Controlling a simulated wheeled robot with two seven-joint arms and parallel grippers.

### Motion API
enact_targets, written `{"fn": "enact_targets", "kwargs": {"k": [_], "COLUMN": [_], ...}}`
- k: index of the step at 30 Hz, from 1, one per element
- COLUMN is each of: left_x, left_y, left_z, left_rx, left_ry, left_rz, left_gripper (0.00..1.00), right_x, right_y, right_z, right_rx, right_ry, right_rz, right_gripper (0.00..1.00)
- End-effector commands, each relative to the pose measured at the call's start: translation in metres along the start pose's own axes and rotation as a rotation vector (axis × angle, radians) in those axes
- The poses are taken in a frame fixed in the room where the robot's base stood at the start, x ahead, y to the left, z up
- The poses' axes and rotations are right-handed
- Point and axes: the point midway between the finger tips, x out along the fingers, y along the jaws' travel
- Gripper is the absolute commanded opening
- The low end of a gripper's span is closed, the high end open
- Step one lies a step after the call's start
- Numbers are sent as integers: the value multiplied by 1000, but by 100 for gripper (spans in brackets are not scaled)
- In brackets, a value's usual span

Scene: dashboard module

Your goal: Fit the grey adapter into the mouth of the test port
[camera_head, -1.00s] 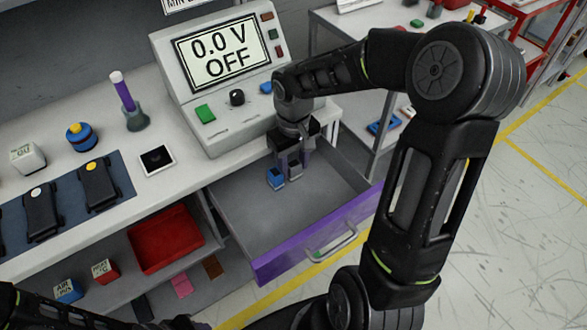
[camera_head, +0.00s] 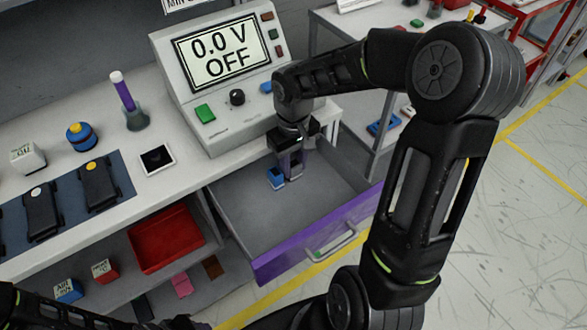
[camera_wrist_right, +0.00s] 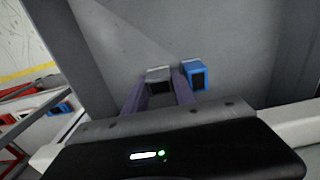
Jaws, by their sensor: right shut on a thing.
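My right gripper (camera_head: 291,170) reaches down into the open drawer. It is shut on the grey adapter (camera_wrist_right: 158,76), a small grey block with a dark face, which shows between the two purple-grey fingers in the right wrist view. In the head view the fingers mostly hide the adapter. It is low in the drawer; whether it touches the floor is unclear. A blue block (camera_head: 275,178) of similar size stands just beside it, also in the wrist view (camera_wrist_right: 194,75). I cannot make out the test port's mouth. My left arm shows at the bottom left, but its jaws do not.
The drawer (camera_head: 262,220) has a purple front and is otherwise clear. The tester (camera_head: 222,85) reading "0.0 V OFF" stands on the bench behind it. A red tray (camera_head: 165,240) lies on the shelf to the left. A flask with a purple tube (camera_head: 124,95) stands left of the tester.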

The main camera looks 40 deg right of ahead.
Motion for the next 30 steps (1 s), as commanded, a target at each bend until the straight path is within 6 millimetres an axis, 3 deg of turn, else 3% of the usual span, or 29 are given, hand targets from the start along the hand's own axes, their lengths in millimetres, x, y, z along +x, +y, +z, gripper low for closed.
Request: {"fn": "enact_targets", "kwargs": {"k": [4,19,26,30], "left_x": [0,0,-2,-3], "left_y": [0,0,1,1], "left_z": [0,0,0,0], "left_rx": [0,0,0,0], "left_ry": [0,0,0,0], "left_rz": [0,0,0,0], "left_gripper": [33,33,33,33], "right_x": [0,-6,-28,-51], "right_y": [0,0,0,1], "right_z": [0,-1,-1,-1], "right_rx": [0,1,-1,1], "right_ry": [0,2,3,5], "right_rz": [0,0,2,2], "right_gripper": [0,0,0,0]}}
